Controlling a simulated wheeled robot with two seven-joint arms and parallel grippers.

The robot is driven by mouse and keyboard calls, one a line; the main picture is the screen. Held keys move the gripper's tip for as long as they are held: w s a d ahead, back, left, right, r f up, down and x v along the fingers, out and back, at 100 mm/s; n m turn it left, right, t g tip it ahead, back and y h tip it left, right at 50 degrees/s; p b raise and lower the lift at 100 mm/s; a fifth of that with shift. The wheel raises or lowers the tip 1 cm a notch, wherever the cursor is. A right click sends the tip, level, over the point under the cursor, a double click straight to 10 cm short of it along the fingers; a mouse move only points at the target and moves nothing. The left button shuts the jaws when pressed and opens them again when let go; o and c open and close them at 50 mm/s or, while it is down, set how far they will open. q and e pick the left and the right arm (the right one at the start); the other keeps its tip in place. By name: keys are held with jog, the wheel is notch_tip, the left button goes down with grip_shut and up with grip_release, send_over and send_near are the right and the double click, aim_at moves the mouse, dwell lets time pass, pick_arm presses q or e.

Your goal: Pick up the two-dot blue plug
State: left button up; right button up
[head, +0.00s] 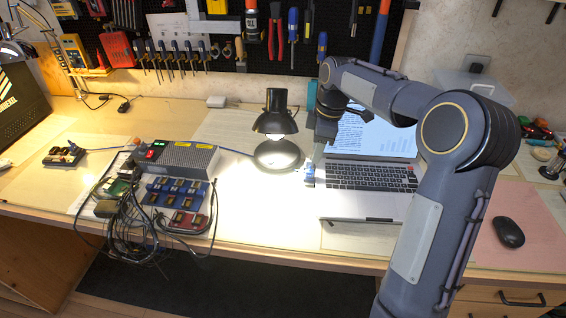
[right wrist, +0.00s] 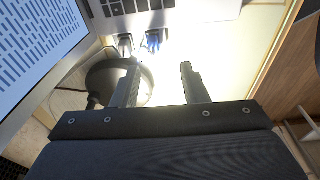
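A small blue plug (right wrist: 153,40) lies at the laptop's edge in the right wrist view, and a dark grey plug (right wrist: 125,43) lies beside it. Any dots on them are too small to make out. In the head view a small pale blue item (head: 308,170) lies between the lamp base and the laptop. My right gripper (right wrist: 160,70) is open and empty, its two fingers apart and pointing toward the plugs, not touching them. In the head view the right gripper (head: 326,124) hangs above the laptop's left side. My left gripper is not in view.
A black desk lamp (head: 277,154) stands just left of the small items, and an open laptop (head: 370,178) stands right. Further left are a grey power box (head: 178,158), blue socket blocks (head: 176,196) and tangled cables (head: 130,228). The front middle of the desk is clear.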

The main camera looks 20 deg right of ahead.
aim_at(310, 171)
jog(key=shift+w+f, duration=0.5)
jog(key=shift+w, duration=0.25)
jog(key=shift+w+a+f, duration=0.1)
jog(key=shift+f, duration=0.2)
jog(key=f, duration=0.3)
jog(key=f+b, duration=0.1)
jog(key=f, duration=0.2)
jog(key=shift+a+f, duration=0.2)
jog(key=shift+f, duration=0.15)
jog(key=shift+c, duration=0.4)
grip_shut()
